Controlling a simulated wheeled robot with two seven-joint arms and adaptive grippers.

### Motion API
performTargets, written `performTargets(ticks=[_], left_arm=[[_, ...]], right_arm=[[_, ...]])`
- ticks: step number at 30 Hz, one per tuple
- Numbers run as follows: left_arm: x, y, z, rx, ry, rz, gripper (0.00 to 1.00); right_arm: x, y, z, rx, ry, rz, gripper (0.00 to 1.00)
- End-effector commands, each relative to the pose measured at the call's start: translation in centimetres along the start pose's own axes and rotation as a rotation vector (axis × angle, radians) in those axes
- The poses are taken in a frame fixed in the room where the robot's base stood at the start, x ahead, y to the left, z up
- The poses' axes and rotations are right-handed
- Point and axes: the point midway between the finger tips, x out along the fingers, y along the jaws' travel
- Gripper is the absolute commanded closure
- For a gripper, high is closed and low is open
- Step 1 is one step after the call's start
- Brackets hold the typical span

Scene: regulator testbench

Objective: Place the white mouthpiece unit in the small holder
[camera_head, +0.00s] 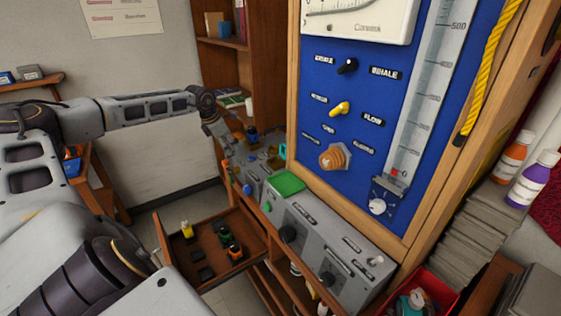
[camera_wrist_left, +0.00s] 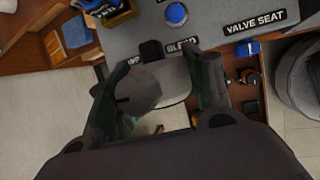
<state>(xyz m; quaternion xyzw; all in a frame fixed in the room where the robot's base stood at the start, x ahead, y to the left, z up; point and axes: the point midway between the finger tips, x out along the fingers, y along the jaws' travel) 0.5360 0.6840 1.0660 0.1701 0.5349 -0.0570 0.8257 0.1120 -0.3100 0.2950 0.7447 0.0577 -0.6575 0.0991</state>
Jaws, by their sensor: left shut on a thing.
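My left gripper (camera_head: 227,150) reaches down over the far left end of the grey bench by the blue panel. In the left wrist view its two fingers (camera_wrist_left: 157,75) are shut on a pale grey-white rounded piece, which looks like the white mouthpiece unit (camera_wrist_left: 139,88). The piece is above the bench edge, with part of it behind the fingers. In the head view the held piece is too small and covered to make out. I cannot tell for sure which fitting is the small holder. My right gripper is not in view.
The grey bench console (camera_head: 318,235) carries knobs and a green tray (camera_head: 287,182). An open wooden drawer (camera_head: 207,262) below holds several small bottles. A blue knob (camera_wrist_left: 176,14) and a "VALVE SEAT" label (camera_wrist_left: 254,21) are beyond the fingers. A red bin (camera_head: 425,285) stands at the right.

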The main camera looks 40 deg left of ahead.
Motion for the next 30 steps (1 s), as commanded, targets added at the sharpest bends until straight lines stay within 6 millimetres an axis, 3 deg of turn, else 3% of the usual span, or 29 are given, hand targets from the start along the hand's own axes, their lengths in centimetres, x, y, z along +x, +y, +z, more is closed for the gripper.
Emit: performTargets(ticks=[15,30], left_arm=[[-0.1,0.0,0.1,-0.004,-0.001,0.003,0.84],[0.5,-2.1,2.7,-0.003,-0.003,-0.001,0.84]], right_arm=[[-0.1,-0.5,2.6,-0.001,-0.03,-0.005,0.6],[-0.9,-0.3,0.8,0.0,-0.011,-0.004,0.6]])
